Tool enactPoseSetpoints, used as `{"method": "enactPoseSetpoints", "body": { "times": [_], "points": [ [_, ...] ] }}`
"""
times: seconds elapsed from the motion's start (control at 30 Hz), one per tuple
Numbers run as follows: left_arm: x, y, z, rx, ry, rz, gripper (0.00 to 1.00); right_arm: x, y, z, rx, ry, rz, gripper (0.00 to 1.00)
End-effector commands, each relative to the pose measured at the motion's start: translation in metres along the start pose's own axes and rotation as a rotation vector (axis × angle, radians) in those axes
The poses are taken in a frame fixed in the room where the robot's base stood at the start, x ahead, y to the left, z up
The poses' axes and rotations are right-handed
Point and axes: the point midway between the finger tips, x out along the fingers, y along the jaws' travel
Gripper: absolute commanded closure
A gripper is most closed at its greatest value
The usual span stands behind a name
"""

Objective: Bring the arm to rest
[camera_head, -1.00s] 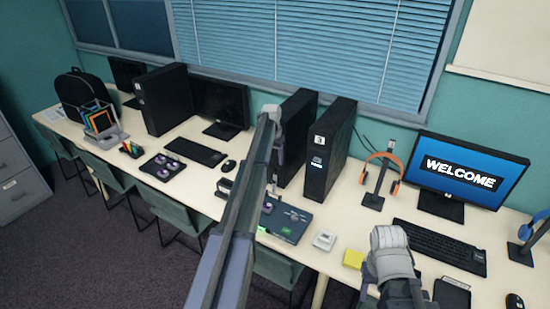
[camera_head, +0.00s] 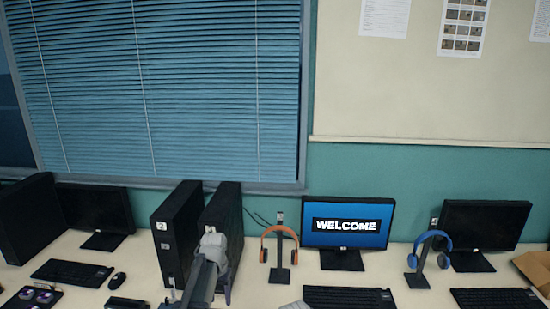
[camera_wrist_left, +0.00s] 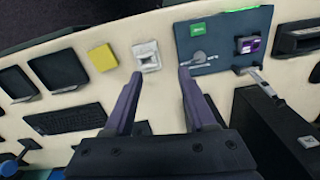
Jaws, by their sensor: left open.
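My left arm rises from the bottom of the head view, with its pale wrist in front of the black computer towers (camera_head: 176,230). In the left wrist view my left gripper (camera_wrist_left: 160,74) is open, its two purple-grey fingers apart with nothing between them. The fingertips appear over the table between a small white device (camera_wrist_left: 146,56) and a dark teal board (camera_wrist_left: 222,48) with a green label. In the head view the fingers are mostly hidden by the arm. My right gripper is not in view.
The pale table (camera_head: 252,291) holds an orange headphone stand (camera_head: 280,250), a WELCOME monitor (camera_head: 348,222), a blue headphone stand (camera_head: 421,260), keyboards and another monitor (camera_head: 484,226). A yellow pad (camera_wrist_left: 102,57) and a black tower (camera_wrist_left: 275,125) lie near the left gripper.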

Motion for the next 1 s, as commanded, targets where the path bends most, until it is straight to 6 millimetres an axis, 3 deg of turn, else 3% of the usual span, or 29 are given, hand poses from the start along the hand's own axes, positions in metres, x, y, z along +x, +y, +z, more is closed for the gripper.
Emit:
{"method": "enactPoseSetpoints", "body": {
  "times": [0.03,0.2,0.4,0.6,1.0],
  "points": [
    [-0.002,0.035,0.037,0.025,-0.010,-0.006,0.44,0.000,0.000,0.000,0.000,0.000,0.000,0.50],
    [-0.006,0.111,0.121,0.077,-0.041,-0.032,0.44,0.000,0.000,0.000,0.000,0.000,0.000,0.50],
    [-0.009,0.157,0.196,0.120,-0.064,-0.059,0.44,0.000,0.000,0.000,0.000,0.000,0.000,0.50],
    [-0.011,0.170,0.222,0.134,-0.072,-0.072,0.44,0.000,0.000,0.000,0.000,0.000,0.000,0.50],
    [-0.011,0.171,0.221,0.134,-0.073,-0.072,0.44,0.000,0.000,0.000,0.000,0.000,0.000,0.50]
  ]
}}
